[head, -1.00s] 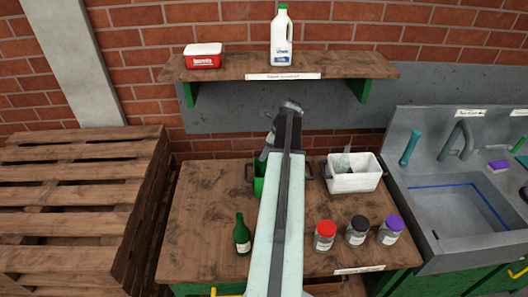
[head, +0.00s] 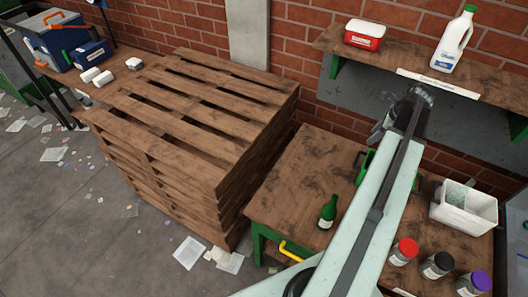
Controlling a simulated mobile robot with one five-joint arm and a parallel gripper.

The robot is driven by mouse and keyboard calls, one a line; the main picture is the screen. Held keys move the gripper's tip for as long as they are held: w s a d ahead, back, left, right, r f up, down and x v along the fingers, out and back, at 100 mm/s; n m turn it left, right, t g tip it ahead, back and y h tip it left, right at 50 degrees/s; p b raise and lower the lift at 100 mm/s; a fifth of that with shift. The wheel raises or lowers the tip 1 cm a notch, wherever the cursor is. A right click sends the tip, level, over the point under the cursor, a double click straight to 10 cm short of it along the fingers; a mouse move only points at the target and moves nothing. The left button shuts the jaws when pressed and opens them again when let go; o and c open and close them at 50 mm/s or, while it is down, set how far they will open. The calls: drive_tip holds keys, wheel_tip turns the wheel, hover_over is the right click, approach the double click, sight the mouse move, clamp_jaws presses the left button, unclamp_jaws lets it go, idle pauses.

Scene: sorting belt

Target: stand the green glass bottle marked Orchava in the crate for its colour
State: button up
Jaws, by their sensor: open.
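The green glass bottle (head: 328,213) stands upright on the wooden bench, left of my arm. It has a pale label low on its side, too small to read. A green crate (head: 363,168) is behind my arm on the bench and is mostly hidden by it. A white crate (head: 464,214) holding something pale and clear stands to the right of my arm. My gripper (head: 384,127) is at the far end of my arm, above and behind the green crate, away from the bottle. It is open; its fingers are small and partly hidden.
Three jars with red (head: 404,251), black (head: 437,264) and purple (head: 473,284) lids stand at the bench's front right. A shelf (head: 400,60) holds a tub and a milk jug. A tall pallet stack (head: 190,130) is left of the bench. Papers litter the floor.

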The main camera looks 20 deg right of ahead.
drive_tip(key=w+a+n+g, duration=0.1)
drive_tip(key=w+a+n, duration=0.55)
drive_tip(key=a, duration=0.65)
drive_tip(key=w+a+n+g, duration=0.1)
drive_tip(key=w+a+n, duration=0.55)
drive_tip(key=a, duration=0.55)
drive_tip(key=s+a+f+n+g+h, duration=0.1)
drive_tip(key=a+n, duration=1.5)
drive_tip(key=a, duration=1.1)
drive_tip(key=shift+a+f+g, duration=0.15)
drive_tip(key=shift+a+g, duration=0.1)
drive_tip(key=shift+g, duration=0.05)
drive_tip(key=shift+s, duration=0.1)
